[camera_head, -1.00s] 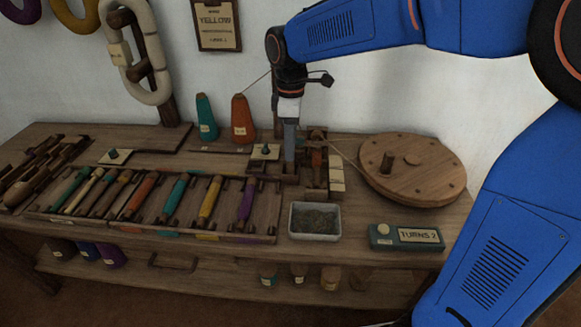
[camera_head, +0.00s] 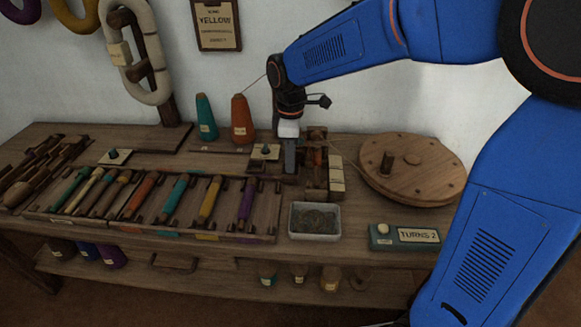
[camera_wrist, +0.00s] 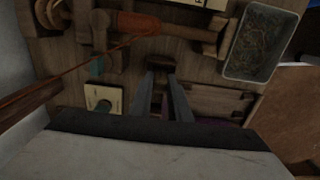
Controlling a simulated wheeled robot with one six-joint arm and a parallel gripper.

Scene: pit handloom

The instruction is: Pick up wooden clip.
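A small dark brown block, which looks like the wooden clip (camera_wrist: 161,60), lies on the tabletop in the wrist view, just beyond my fingertips. My gripper (camera_wrist: 160,80) is open, its two fingers apart with a gap between them that lines up with the block. I cannot tell whether the fingertips touch it. In the head view my gripper (camera_head: 290,168) points straight down at the table, left of the winding device. The clip cannot be made out there.
The winder with its orange spool (camera_wrist: 138,24) stands close to my gripper. A grey tray of thread scraps (camera_head: 315,221), a round wooden wheel (camera_head: 430,172) and a turns counter (camera_head: 404,237) lie to the right. A bobbin rack (camera_head: 150,205) and orange cone (camera_head: 242,122) are to the left.

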